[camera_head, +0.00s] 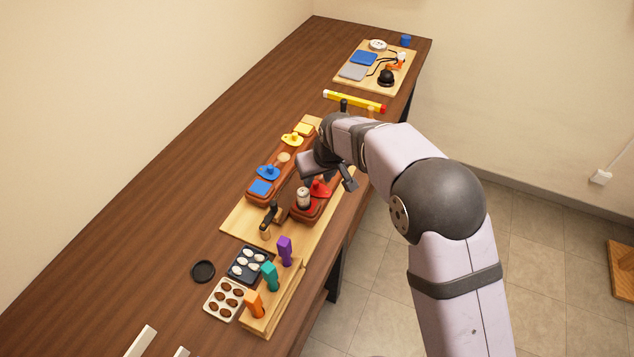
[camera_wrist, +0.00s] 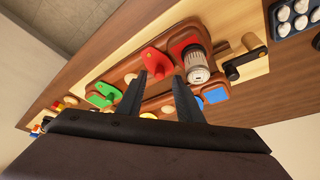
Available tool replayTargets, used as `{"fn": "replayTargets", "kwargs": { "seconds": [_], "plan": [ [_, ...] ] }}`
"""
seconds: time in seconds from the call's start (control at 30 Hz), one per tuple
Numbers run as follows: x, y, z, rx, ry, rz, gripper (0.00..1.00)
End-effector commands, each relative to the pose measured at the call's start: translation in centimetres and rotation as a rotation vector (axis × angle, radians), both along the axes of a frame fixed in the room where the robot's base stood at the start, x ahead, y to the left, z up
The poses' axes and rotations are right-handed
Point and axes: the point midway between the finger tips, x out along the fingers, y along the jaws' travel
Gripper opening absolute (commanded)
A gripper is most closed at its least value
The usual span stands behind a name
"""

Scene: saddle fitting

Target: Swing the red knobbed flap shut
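The red knobbed flap (camera_head: 320,188) lies on the red-brown wooden holder on the near side of the pale board. In the wrist view the red flap (camera_wrist: 153,62) is turned aside from a red square (camera_wrist: 184,43), leaving part of that square uncovered. A grey-and-white ribbed cylinder (camera_wrist: 196,66) stands at the square; it also shows in the head view (camera_head: 303,198). My gripper (camera_wrist: 160,80) is open and empty, its two dark fingers apart, just short of the red flap in the picture. Contact with the knob cannot be told.
A green flap (camera_wrist: 106,92) is beside the red one. Blue (camera_head: 268,172) and yellow (camera_head: 292,139) flaps sit on the far holder. A black-headed wooden peg (camera_head: 270,216) stands near the cylinder. A stand with coloured pegs (camera_head: 270,277) and egg trays (camera_head: 223,300) are nearer.

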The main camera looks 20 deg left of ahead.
Motion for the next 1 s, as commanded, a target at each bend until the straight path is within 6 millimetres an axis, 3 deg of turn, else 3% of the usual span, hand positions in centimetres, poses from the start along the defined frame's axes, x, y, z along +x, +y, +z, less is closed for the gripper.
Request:
{"fn": "replayTargets", "kwargs": {
  "seconds": [0.4,0.87,1.0],
  "plan": [
    [-1.1,-1.2,3.7,0.0,0.0,0.0,0.33],
    [-1.2,-1.2,3.9,-0.001,0.001,0.0,0.33],
    [-1.0,-2.1,3.9,-0.005,0.005,-0.015,0.33]
  ]
}}
